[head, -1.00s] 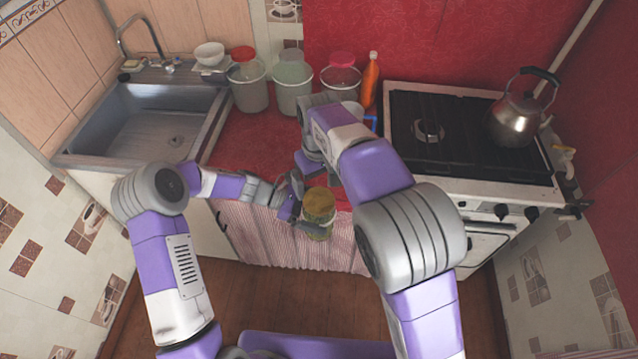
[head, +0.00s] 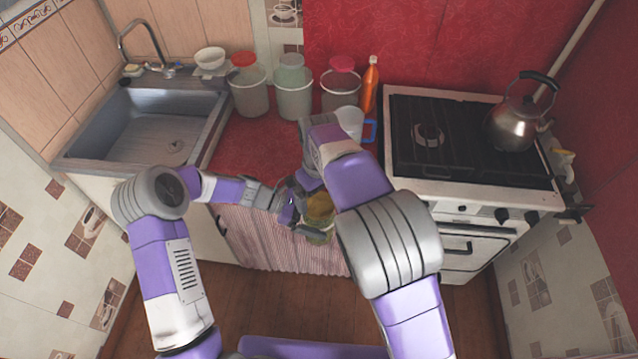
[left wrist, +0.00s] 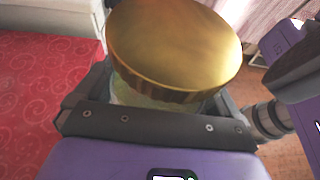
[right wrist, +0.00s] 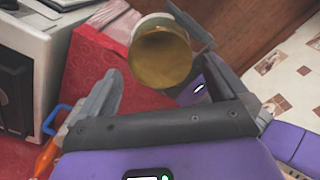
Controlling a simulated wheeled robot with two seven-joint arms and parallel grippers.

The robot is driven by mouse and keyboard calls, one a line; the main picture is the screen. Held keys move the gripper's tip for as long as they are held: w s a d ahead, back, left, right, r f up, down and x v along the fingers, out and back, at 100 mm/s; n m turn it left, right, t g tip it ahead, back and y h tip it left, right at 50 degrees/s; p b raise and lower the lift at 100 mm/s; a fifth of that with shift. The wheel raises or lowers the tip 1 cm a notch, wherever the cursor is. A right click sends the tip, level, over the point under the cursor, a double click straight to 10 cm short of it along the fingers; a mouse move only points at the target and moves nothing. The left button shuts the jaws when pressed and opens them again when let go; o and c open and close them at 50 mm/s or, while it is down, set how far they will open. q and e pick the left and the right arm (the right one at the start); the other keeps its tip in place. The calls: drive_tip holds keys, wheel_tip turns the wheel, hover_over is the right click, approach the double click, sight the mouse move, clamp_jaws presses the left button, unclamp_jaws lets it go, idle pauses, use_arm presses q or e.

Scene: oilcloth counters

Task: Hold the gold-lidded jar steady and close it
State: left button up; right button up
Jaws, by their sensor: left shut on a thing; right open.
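The jar (head: 319,234) has a gold lid (head: 319,205) and stands out in front of the counter's front edge. My left gripper (head: 303,212) is shut on the jar below the lid. In the left wrist view the gold lid (left wrist: 175,45) sits on top of the greenish glass (left wrist: 140,97); I cannot tell how tight it is. My right gripper (head: 313,180) is open and apart from the lid, just behind and above it. In the right wrist view the lid (right wrist: 160,57) faces the camera, between and beyond the open fingers.
The red counter (head: 250,140) holds several lidded canisters at the back, an orange bottle (head: 370,85) and a white mug with a blue handle (head: 350,122). A sink (head: 145,125) is left. A stove (head: 470,185) with a kettle (head: 516,125) is right.

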drive_tip(key=shift+f, duration=1.25)
drive_tip(key=shift+c, duration=0.5)
drive_tip(key=c, duration=0.7)
drive_tip(key=o, duration=0.8)
drive_tip(key=shift+r, duration=2.3)
wheel_tip(320, 180, up, 4)
drive_tip(key=shift+f, duration=0.25)
drive_tip(key=shift+f, duration=0.15)
